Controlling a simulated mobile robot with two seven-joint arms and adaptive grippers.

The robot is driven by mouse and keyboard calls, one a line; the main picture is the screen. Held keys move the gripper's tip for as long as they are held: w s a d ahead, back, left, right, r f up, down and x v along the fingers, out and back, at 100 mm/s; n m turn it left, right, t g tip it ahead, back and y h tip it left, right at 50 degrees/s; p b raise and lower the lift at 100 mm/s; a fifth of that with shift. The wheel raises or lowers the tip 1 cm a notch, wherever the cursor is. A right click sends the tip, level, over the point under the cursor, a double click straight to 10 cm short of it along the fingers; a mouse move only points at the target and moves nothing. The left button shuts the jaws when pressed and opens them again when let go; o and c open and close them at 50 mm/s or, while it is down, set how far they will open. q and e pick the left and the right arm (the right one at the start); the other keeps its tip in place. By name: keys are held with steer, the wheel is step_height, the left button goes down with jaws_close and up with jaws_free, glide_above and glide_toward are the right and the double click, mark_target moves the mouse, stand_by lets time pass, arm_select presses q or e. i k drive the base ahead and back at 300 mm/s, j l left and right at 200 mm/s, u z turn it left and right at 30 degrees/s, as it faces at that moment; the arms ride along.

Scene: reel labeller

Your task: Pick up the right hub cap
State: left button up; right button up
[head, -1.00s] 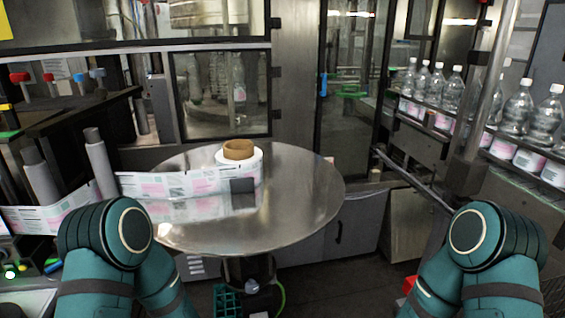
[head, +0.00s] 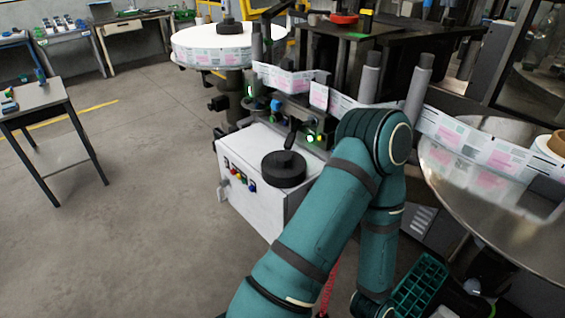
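A black round cap with an upright handle (head: 284,167), which looks like a hub cap, lies flat on top of the white cabinet (head: 262,208) in the middle of the head view. A dark hub piece (head: 231,27) stands on the white label reel (head: 212,42) at the back. I cannot tell from the picture alone which one the task calls right. My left arm is bent beside the cabinet, with its forearm hanging down. Neither gripper can be made out; nothing touches the black cap.
A steel turntable (head: 462,212) with a brown core (head: 558,143) is at the right. A label web (head: 468,147) runs past grey rollers (head: 418,88) behind my arm. A green crate (head: 418,284) is low at the right. A small table (head: 38,96) stands left; floor between is clear.

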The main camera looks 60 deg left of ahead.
mark_target(282, 168)
steer(key=u, duration=1.9)
steer(key=z, duration=0.4)
steer(key=l+z, duration=0.1)
steer(key=z, duration=0.3)
steer(key=l+z, duration=0.1)
steer(key=z, duration=0.7)
steer(key=j+u, duration=0.1)
steer(key=u, duration=1.6)
steer(key=i+l, duration=0.05)
